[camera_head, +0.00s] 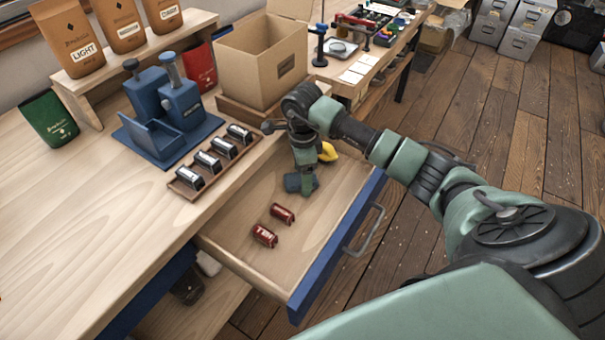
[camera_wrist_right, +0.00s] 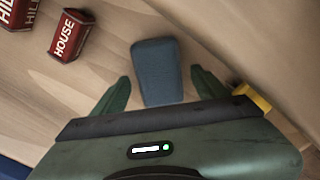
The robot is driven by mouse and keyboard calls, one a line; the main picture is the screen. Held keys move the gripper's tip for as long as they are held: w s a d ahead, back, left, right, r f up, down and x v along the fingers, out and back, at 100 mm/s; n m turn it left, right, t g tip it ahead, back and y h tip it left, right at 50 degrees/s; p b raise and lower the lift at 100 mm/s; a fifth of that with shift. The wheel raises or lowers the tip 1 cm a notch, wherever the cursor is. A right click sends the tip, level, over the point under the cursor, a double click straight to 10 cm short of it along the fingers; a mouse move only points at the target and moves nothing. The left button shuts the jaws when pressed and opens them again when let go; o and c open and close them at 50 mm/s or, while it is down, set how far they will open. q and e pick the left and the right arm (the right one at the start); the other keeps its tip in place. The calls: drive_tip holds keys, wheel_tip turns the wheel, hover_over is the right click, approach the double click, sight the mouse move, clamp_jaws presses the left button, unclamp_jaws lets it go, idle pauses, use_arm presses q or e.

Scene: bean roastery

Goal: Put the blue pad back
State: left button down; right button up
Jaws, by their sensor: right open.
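The blue pad (camera_head: 292,183) lies in the open drawer, near its back part. In the right wrist view the pad (camera_wrist_right: 156,70) sits between the two fingers, with a gap on each side. My right gripper (camera_head: 308,184) reaches down into the drawer at the pad and partly hides it in the head view. Its green fingers (camera_wrist_right: 160,88) are spread apart and hold nothing. My left gripper is in neither view.
The open drawer (camera_head: 243,212) also holds two red stamps (camera_head: 264,236) and (camera_head: 282,214), and a yellow object (camera_head: 328,152) beyond the gripper. On the counter stand a tray of dark stamps (camera_head: 186,190), a blue device (camera_head: 183,108) and a cardboard box (camera_head: 248,78).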

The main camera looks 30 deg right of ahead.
wheel_tip(320, 180, up, 12)
drive_tip(key=p, duration=0.7)
drive_tip(key=shift+r+p, duration=0.15)
drive_tip(key=shift+p, duration=0.2)
